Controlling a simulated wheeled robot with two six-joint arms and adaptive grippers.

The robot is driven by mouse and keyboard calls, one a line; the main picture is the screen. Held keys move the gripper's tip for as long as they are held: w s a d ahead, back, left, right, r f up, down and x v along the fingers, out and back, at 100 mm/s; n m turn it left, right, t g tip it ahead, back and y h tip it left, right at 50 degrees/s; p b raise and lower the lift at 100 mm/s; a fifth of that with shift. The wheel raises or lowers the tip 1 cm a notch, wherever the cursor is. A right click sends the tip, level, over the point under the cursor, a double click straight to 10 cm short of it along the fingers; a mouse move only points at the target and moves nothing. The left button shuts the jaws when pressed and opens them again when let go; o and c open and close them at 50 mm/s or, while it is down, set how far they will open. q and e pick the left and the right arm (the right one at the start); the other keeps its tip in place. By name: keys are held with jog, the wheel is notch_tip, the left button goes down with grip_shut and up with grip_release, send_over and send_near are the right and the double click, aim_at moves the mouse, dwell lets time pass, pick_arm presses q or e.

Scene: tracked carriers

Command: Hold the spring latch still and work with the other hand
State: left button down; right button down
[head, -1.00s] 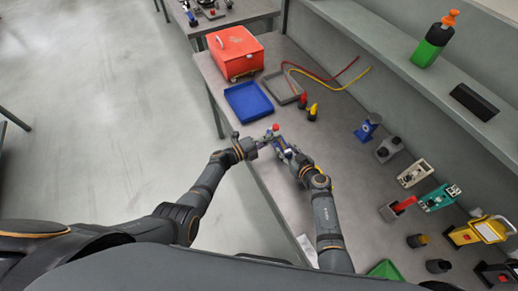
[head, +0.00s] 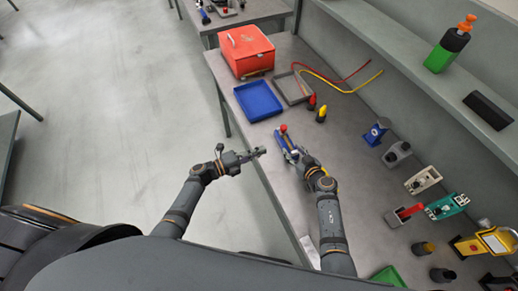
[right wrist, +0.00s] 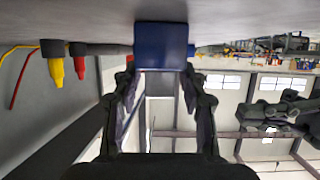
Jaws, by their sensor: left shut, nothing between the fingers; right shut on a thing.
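The spring latch appears to be the blue piece (head: 284,143) with a red knob (head: 283,128), near the front edge of the bench in the head view. My right gripper (head: 297,156) is shut on it from the near side. In the right wrist view a blue block face (right wrist: 161,45) sits between the fingertips of my right gripper (right wrist: 160,78). My left gripper (head: 262,151) is shut and empty, to the left of the latch and apart from it, around the bench's front edge. The fingers hide part of the latch.
A blue tray (head: 278,110), a grey tray (head: 304,98) and a red box (head: 244,42) lie farther back. Red (head: 312,101) and yellow (head: 321,114) pieces stand close beyond the latch. Several fixtures line the right side, below a shelf (head: 415,62).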

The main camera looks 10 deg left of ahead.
jog(key=c, duration=0.7)
grip_release()
jog(key=shift+o, duration=0.2)
jog(key=shift+d, duration=0.1)
jog(key=v, duration=1.1)
jog(key=shift+s+d+r, duration=0.15)
jog(key=shift+s+d, duration=0.05)
jog(key=shift+s, duration=0.1)
